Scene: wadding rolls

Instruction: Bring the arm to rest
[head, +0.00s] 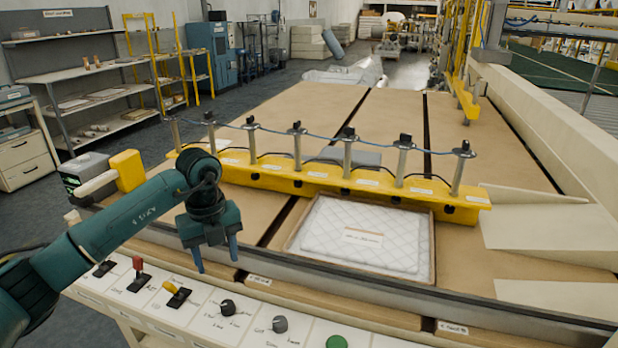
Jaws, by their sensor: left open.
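My left arm comes in from the left, and my left gripper (215,257) hangs fingers-down above the front edge of the table, close over the control panel. Its two blue fingers are apart with nothing between them. It is left of the quilted white pad (366,232), which lies in a shallow tray (433,262) on the table, and does not touch it. My right gripper is not in view.
A control panel (210,312) with levers, knobs and a green button runs along the front. A yellow bar (322,183) with several upright posts crosses the table (300,110). Shelves (90,85) stand at the left. A pale side rail (548,125) borders the table's right.

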